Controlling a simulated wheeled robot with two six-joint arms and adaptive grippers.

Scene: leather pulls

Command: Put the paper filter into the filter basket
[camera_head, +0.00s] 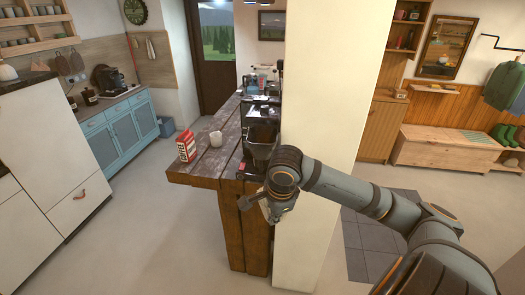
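A dark coffee machine (262,128) stands on the wooden counter, against the white pillar. I cannot clearly make out its filter basket; the machine's lower front is dark and partly behind my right arm. My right gripper (258,211) points down in front of the counter's near end, below and apart from the machine. Its fingers are small and partly hidden, so its opening is unclear. My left gripper is not in view.
A red and white packet (186,146) stands near the left edge of the wooden counter (200,172). The white pillar (320,90) rises close beside the machine and my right arm. Open floor (160,230) lies left of the counter.

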